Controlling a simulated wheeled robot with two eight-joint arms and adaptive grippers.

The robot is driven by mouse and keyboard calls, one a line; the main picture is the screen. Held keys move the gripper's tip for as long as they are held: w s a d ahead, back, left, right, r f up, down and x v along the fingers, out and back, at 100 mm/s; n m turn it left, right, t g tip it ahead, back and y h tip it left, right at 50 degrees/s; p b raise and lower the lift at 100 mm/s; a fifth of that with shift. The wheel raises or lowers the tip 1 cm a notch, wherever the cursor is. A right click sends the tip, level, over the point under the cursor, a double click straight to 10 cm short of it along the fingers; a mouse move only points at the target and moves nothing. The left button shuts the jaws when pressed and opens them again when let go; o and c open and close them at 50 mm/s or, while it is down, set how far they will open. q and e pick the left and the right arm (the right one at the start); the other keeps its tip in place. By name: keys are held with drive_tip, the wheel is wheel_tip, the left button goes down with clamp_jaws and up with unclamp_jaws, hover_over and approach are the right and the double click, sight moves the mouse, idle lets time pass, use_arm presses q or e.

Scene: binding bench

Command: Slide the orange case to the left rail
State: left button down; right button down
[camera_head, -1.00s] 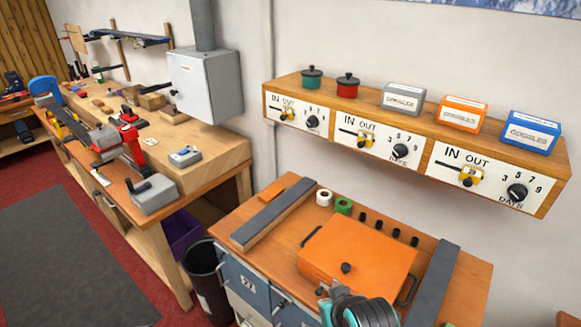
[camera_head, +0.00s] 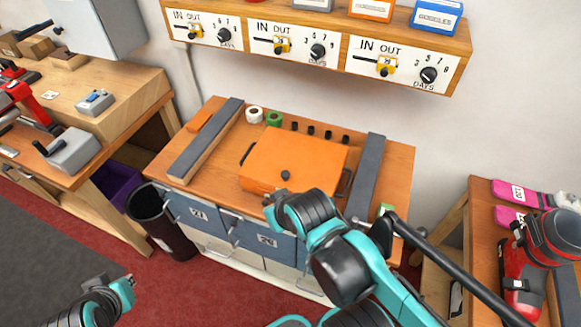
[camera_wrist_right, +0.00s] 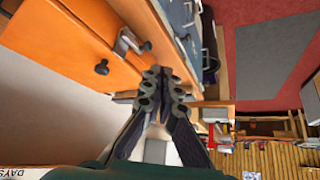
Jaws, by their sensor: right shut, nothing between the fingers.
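The orange case (camera_head: 293,160) lies flat on the wooden cabinet top, with a black knob on its lid and dark handles at its sides. The grey left rail (camera_head: 205,142) is apart from it, with bare wood between. My right gripper (camera_head: 272,203) is at the case's front edge; contact cannot be told. In the right wrist view its fingers (camera_wrist_right: 164,88) are shut and empty, beside an orange surface (camera_wrist_right: 60,45) that appears to be the case. My left gripper (camera_head: 128,284) is low at the left, away from the cabinet; its fingers are too small to read.
A grey right rail (camera_head: 367,175) stands right of the case. White and green tape rolls (camera_head: 274,118) and several black pegs line the back. A shelf with dials (camera_head: 320,45) hangs above. A black bin (camera_head: 160,222) stands left of the cabinet.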

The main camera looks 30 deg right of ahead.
idle(0.5)
drive_tip(key=w+d+r+m+g+h+p, duration=0.1)
drive_tip(key=w+d+r+m+g+p, duration=0.2)
drive_tip(key=d+m, duration=0.4)
drive_tip(key=m+g+y+p, duration=0.1)
drive_tip(key=m+g+p, duration=0.55)
drive_tip(key=m, duration=1.45)
hover_over(349, 178)
drive_tip(key=s+d+p, duration=0.2)
drive_tip(key=p, duration=0.1)
drive_tip(key=f+t, duration=0.2)
drive_tip(key=f+b, duration=0.1)
drive_tip(key=f, duration=0.4)
drive_tip(key=f+b, duration=0.1)
drive_tip(key=f, duration=0.4)
drive_tip(key=shift+s+a+f, duration=0.1)
drive_tip(key=shift+a, duration=0.1)
drive_tip(key=shift+w+a+r, duration=0.25)
drive_tip(key=shift+w+a, duration=0.6)
drive_tip(key=shift+w, duration=0.25)
drive_tip(key=shift+w+a, duration=0.4)
drive_tip(key=shift+a, duration=0.05)
